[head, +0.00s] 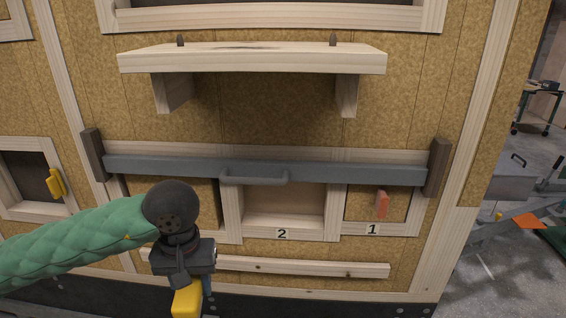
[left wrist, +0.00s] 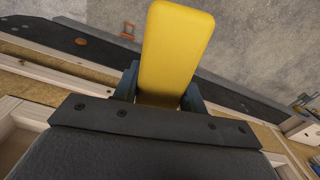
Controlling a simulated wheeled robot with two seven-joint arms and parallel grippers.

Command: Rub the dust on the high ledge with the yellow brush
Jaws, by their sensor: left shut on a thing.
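The high ledge (head: 250,62) is a pale wooden shelf on two brackets, in the upper middle of the head view. A thin dark streak of dust (head: 250,47) shows on its top. My left gripper (head: 190,284) is low in front of the wall, well below the ledge and left of its middle. It is shut on the yellow brush (head: 187,300), which points down and is cut off by the bottom edge. In the left wrist view the yellow brush (left wrist: 175,50) sticks out between the dark fingers. Its bristles cannot be made out. My right gripper is not in view.
A grey bar (head: 340,172) with a handle (head: 255,177) crosses the wall below the ledge. Under it are compartments numbered 2 and 1 and a low wooden rail (head: 300,266). Two brown pegs (head: 180,41) (head: 333,38) stand on the ledge. The space before the ledge is clear.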

